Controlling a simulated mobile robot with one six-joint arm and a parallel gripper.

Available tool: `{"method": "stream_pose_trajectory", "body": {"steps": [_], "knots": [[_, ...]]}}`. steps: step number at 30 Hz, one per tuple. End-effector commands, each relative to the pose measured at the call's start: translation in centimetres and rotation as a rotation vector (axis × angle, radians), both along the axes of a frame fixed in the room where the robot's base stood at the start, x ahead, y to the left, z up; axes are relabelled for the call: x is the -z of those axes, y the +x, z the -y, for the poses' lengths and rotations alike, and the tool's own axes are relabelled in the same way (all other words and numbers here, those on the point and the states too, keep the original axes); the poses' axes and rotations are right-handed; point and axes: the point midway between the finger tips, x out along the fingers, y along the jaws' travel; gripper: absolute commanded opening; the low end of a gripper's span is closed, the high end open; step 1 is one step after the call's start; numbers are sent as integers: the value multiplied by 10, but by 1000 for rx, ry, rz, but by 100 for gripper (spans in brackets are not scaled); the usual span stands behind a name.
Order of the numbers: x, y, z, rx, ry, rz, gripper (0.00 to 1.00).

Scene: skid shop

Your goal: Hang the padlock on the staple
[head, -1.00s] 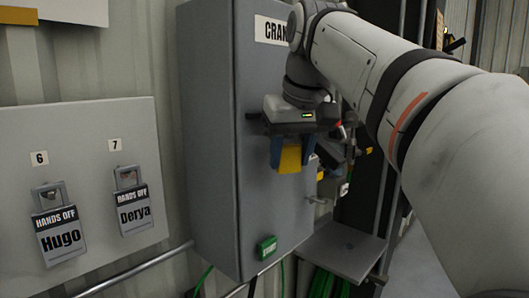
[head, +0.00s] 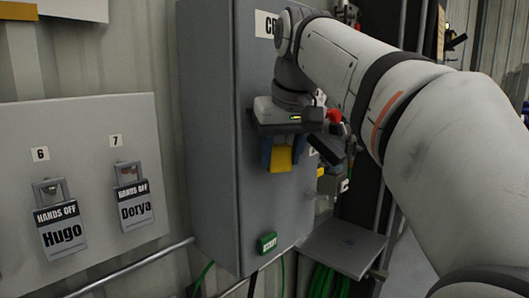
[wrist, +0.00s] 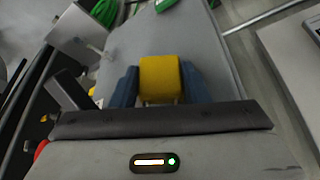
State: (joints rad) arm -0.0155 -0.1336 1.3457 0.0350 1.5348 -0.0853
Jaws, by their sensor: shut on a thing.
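My gripper (head: 281,156) has blue fingers shut on a yellow padlock body (head: 281,159) in front of the grey cabinet's front face. The wrist view shows the yellow padlock (wrist: 160,79) between the two blue fingers (wrist: 160,90); its shackle cannot be made out. A small metal fitting (head: 321,196), perhaps the staple, sticks out at the cabinet's right side, below and right of the padlock. A pale fitting (wrist: 98,50) shows in the wrist view, apart from the padlock.
The grey cabinet (head: 212,150) carries a green tag (head: 267,243) low down. A small shelf (head: 343,247) juts out at lower right. A red knob (head: 334,115) shows beside my wrist.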

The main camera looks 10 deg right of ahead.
Motion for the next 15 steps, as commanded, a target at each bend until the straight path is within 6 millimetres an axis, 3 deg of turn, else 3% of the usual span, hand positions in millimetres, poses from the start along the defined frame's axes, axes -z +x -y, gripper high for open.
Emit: {"method": "stream_pose_trajectory", "body": {"steps": [6,7,15], "knots": [[0,0,0,0,0,0,29],[0,0,0,0,0,0,44],[0,0,0,1,0,0,66]]}}
